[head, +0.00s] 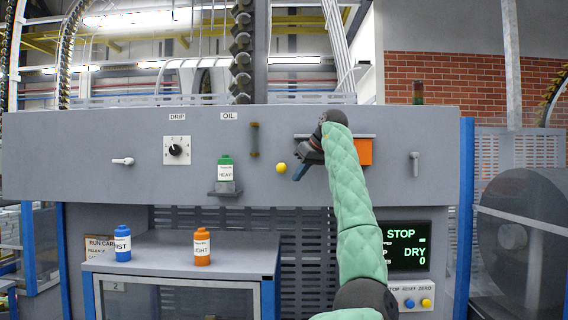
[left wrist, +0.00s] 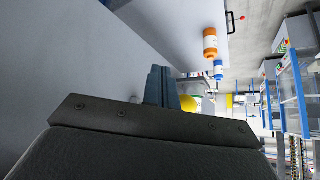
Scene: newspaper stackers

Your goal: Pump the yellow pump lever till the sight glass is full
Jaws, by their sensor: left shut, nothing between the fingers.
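The yellow pump lever shows its round yellow knob (head: 281,168) on the grey machine front; no more of the lever is clear. My left gripper (head: 299,172) is shut and empty, its fingertips just right of the knob. In the left wrist view the shut fingers (left wrist: 161,86) point away, with the yellow knob (left wrist: 188,103) partly hidden behind them; I cannot tell if they touch. The likely sight glass is a narrow upright tube (head: 254,140) right of the OIL label; it looks dark brownish, its level too small to read. My right gripper is out of view.
A green HEAVY bottle (head: 225,168) sits on a bracket. A blue bottle (head: 123,243) and an orange bottle (head: 202,246) stand on the cabinet top (head: 160,262) below. An orange panel (head: 364,152) sits behind my arm. The display (head: 405,247) reads STOP, DRY, 0.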

